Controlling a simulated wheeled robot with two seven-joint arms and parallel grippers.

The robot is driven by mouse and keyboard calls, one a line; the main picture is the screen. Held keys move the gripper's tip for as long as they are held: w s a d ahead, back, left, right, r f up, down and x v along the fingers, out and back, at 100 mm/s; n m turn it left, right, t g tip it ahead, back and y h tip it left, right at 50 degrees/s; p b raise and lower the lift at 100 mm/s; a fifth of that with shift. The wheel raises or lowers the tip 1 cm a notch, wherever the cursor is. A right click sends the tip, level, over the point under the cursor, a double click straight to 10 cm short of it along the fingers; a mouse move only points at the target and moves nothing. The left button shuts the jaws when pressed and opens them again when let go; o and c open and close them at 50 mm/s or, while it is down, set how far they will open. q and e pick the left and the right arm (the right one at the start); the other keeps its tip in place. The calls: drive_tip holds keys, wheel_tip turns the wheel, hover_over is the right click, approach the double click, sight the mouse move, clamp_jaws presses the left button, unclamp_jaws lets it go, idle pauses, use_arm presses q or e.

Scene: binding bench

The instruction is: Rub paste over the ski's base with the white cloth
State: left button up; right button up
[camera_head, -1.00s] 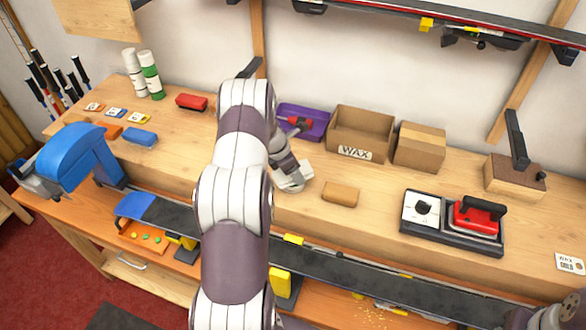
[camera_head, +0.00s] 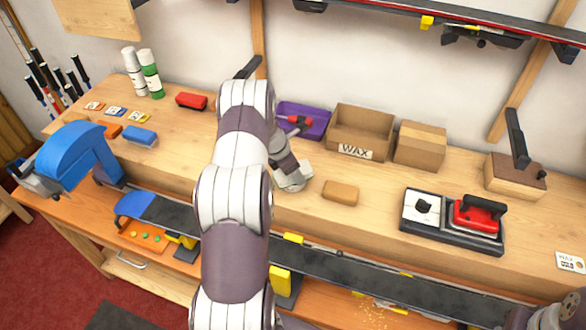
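The ski (camera_head: 375,281) lies base up, long and dark, along the front of the bench, with yellow supports under it. My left arm crosses the middle of the view and hides part of the ski. My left wrist and gripper (camera_head: 290,180) are over the wooden bench top behind the ski. A small white patch (camera_head: 306,169) shows beside the gripper; it may be the white cloth, mostly hidden. The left fingertips are hidden, so their opening cannot be told. Only a piece of my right arm shows at the bottom right corner. No paste can be made out on the ski.
A tan block (camera_head: 340,193) lies right of my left gripper. A purple tray (camera_head: 318,130), an open WAX box (camera_head: 386,139) and a closed carton (camera_head: 420,148) stand behind. A red iron (camera_head: 479,215) rests at right. A blue clamp (camera_head: 75,155) rises at left.

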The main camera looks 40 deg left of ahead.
idle(0.4)
use_arm(q)
wheel_tip(320, 180, up, 7)
drive_tip(key=p, duration=0.6)
drive_tip(key=shift+f, duration=0.1)
idle(0.5)
